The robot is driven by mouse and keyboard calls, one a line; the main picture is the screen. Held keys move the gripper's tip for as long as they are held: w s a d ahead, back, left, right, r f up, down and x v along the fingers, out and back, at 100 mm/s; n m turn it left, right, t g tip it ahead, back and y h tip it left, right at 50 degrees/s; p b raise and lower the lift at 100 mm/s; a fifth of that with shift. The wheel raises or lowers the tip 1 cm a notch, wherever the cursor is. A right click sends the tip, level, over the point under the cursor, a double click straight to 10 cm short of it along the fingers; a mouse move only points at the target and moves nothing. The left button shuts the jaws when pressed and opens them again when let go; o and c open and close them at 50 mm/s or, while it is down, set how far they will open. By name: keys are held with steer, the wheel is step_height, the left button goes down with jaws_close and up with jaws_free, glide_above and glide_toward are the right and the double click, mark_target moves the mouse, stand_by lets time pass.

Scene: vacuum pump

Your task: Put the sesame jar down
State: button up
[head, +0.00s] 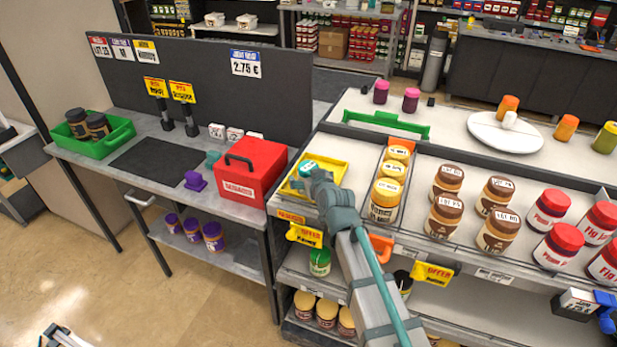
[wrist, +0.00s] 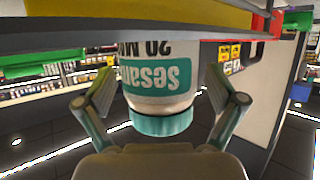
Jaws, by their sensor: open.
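The sesame jar (head: 308,167) has a teal lid and stands in the yellow tray (head: 338,172) on the left end of the white shelf top. In the wrist view, which is upside down, the white jar (wrist: 158,82) with its teal label reading "Sesame" sits against the yellow tray (wrist: 140,27). My gripper (head: 318,184) is at the jar and hides part of it in the head view. In the wrist view its fingers (wrist: 160,92) are spread on either side of the jar, with gaps showing.
A red box (head: 251,172) stands left of the tray on the grey table. Yellow-lidded jars (head: 385,200) stand close on the right, with brown jars (head: 443,218) beyond. A yellow offer tag (head: 304,235) hangs at the shelf's front edge.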

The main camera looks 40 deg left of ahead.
steer(key=shift+r, duration=0.2)
steer(key=b+v, duration=0.2)
steer(key=v, duration=1)
steer(key=shift+b, duration=0.35)
